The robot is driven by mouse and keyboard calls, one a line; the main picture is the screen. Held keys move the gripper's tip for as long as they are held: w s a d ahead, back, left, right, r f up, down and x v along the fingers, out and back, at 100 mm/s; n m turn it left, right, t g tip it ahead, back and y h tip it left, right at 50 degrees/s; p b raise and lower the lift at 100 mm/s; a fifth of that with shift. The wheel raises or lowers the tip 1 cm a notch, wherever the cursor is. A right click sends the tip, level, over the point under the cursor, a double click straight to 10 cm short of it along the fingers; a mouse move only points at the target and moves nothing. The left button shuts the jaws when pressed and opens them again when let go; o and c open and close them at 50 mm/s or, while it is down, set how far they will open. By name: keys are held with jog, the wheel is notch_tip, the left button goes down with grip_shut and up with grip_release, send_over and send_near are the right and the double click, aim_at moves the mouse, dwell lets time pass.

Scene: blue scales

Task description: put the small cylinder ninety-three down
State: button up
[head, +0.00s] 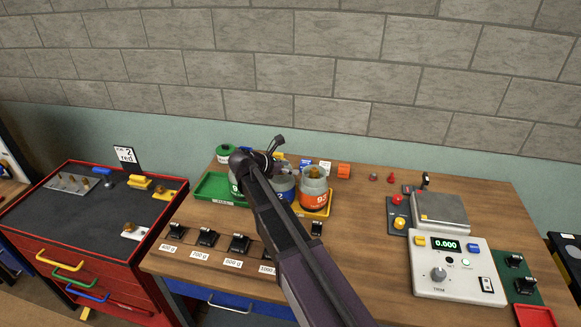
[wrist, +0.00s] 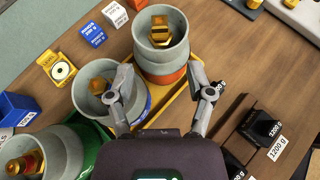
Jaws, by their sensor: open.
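A grey cylinder with an orange band (head: 314,187), whose number looks like 93 but is blurred, stands upright on the yellow tray (head: 322,214). In the wrist view the grey cylinder (wrist: 160,52) shows from above with a brass piece inside. My gripper (wrist: 162,84) is open, with one finger on each side of the cylinder's near side; I cannot tell whether either finger touches it. The left finger overlaps the blue-banded cylinder (wrist: 99,86) in that view. In the head view my gripper (head: 275,152) is partly hidden behind my arm.
The blue-banded cylinder (head: 284,188) stands close to its left, and a green-banded one (wrist: 62,150) on the green tray (head: 212,187). Small labelled blocks (wrist: 92,34) lie behind. Black weights (head: 240,243) line the front. A scale (head: 440,212) stands at right; bare wood lies between.

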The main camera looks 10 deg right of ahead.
dwell(0.4)
jog(key=s+d+f+m+g+y, duration=0.2)
jog(key=s+d+f+m+y, duration=0.1)
jog(key=s+m, duration=0.4)
jog(key=s+d+f+m+g+y, duration=0.1)
jog(key=s+d+f+m+y, duration=0.2)
jog(key=s+m, duration=0.5)
jog(key=s+d+f+m+g+y, duration=0.2)
jog(key=s+d+f+m+y, duration=0.1)
jog(key=s+m, duration=0.5)
jog(key=shift+s+f+g+y, duration=0.35)
jog(key=shift+s+y, duration=0.35)
jog(key=shift+y, duration=0.2)
jog(key=shift+d, duration=0.1)
